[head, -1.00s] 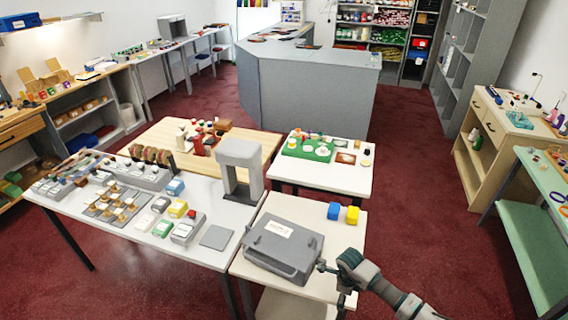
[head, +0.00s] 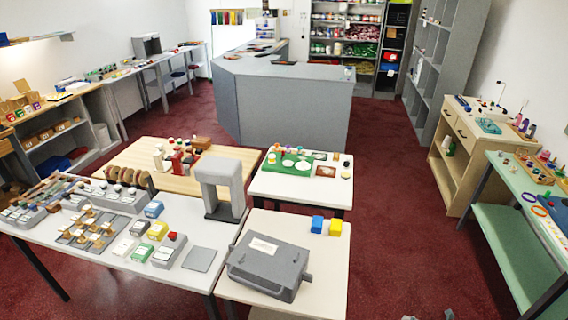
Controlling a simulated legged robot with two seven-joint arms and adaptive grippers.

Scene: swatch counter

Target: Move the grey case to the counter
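The grey case (head: 268,266) lies flat on a small white side table (head: 285,226) in the lower middle of the head view. It has a pale label on its lid and a handle on its near right side. The large grey counter (head: 290,102) stands farther back, in the upper middle, with several small flat items on its top. Only small grey tips, probably of my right gripper (head: 430,316), show at the bottom edge, right of the case and apart from it. Whether it is open is unclear. My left gripper is out of view.
A grey arch-shaped stand (head: 222,188) rises on the crowded table at left. A white table (head: 300,187) with a green board stands beyond. Red carpet is clear at right, reaching the counter.

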